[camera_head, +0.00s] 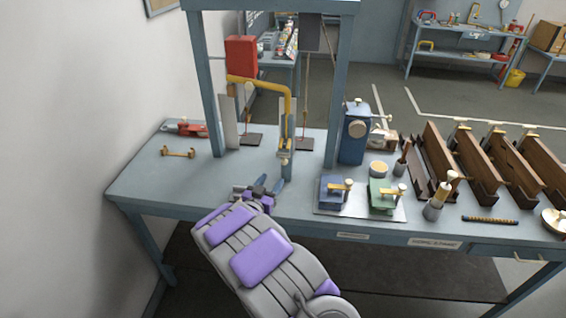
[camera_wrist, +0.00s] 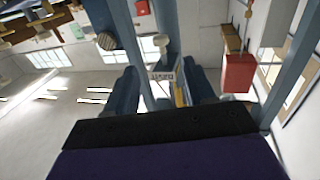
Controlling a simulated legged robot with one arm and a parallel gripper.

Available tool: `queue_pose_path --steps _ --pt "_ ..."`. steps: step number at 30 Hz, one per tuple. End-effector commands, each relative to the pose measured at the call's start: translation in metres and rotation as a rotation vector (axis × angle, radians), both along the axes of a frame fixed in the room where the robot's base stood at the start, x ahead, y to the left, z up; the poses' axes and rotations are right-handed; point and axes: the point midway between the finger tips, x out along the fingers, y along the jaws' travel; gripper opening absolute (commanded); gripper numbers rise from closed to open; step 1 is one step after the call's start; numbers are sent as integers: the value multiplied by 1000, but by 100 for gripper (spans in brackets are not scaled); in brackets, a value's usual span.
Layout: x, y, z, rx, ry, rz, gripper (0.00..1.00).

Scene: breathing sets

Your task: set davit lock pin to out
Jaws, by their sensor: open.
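The davit (camera_head: 262,82) has a bent yellow arm on an upright post at the middle of the workbench, inside a blue-grey frame. A small pale piece (camera_head: 284,161) shows low on the post; I cannot tell whether it is the lock pin or how it is set. My gripper (camera_head: 263,189) is open and empty over the bench's front edge, in front of the davit and apart from it. In the wrist view, a small label plate (camera_wrist: 162,76) and part of the yellow davit (camera_wrist: 180,94) show between my two blue fingers.
The frame's blue uprights (camera_head: 337,110) flank the davit. A red box (camera_head: 241,60) sits above its arm. A blue housing (camera_head: 355,132), a plate (camera_head: 360,208) with blue and green clamps, and wooden racks (camera_head: 455,160) stand to the right. The left front bench top is clear.

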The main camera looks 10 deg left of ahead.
Motion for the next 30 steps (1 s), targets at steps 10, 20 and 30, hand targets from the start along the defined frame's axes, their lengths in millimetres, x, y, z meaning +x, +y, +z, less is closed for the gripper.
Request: queue_pose_path --steps 10,20,30 --pt "67 -18 -3 -4 0 -2 54" --pt "110 -31 -1 -2 0 0 54" --pt "118 -33 -1 -6 2 2 54"
